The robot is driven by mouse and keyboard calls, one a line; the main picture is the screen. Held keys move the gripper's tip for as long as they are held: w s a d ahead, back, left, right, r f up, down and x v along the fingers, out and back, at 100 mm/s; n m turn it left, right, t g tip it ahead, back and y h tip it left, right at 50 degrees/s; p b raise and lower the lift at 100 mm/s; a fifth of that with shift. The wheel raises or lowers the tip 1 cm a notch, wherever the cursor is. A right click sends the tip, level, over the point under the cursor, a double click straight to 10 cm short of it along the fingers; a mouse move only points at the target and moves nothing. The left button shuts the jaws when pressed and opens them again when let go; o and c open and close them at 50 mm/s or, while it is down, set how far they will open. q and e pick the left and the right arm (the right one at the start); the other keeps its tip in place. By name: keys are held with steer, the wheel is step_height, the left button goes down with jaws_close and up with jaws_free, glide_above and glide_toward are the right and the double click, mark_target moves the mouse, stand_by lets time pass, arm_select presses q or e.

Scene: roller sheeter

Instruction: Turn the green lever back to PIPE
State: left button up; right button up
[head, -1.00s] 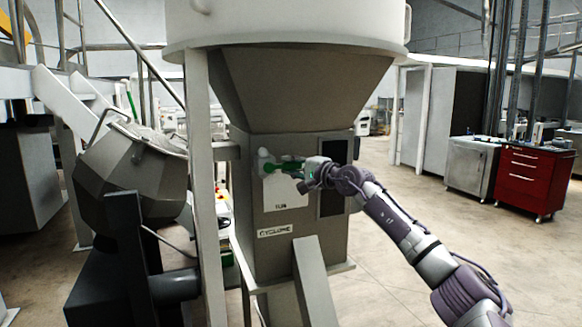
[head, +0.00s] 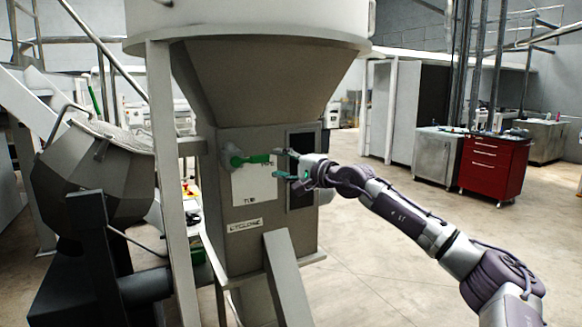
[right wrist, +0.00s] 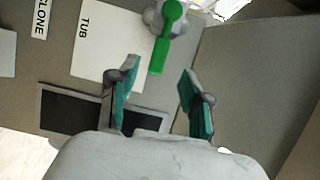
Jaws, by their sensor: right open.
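The green lever (head: 252,159) is on the front of the cyclone's grey housing, pivoting on a pale round hub. It points right, nearly level, in the head view. Beside it is a white label plate (head: 252,190) reading TUB at its lower part; the upper lettering is too small to read surely. My right gripper (head: 278,164) is open and empty just off the lever's free end. In the right wrist view the green lever (right wrist: 164,42) points down toward the gap between my two fingers (right wrist: 158,72), with no visible contact. My left gripper is out of view.
The CYCLONE sign (head: 245,225) is below the plate, and a dark panel (head: 302,180) is right of it. A slanted grey beam (head: 286,280) stands in front. A dark faceted drum (head: 95,180) is at left. Open floor lies right, before a red cabinet (head: 493,165).

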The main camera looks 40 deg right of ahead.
steer(key=shift+s+d, duration=0.1)
steer(key=shift+s, duration=1.75)
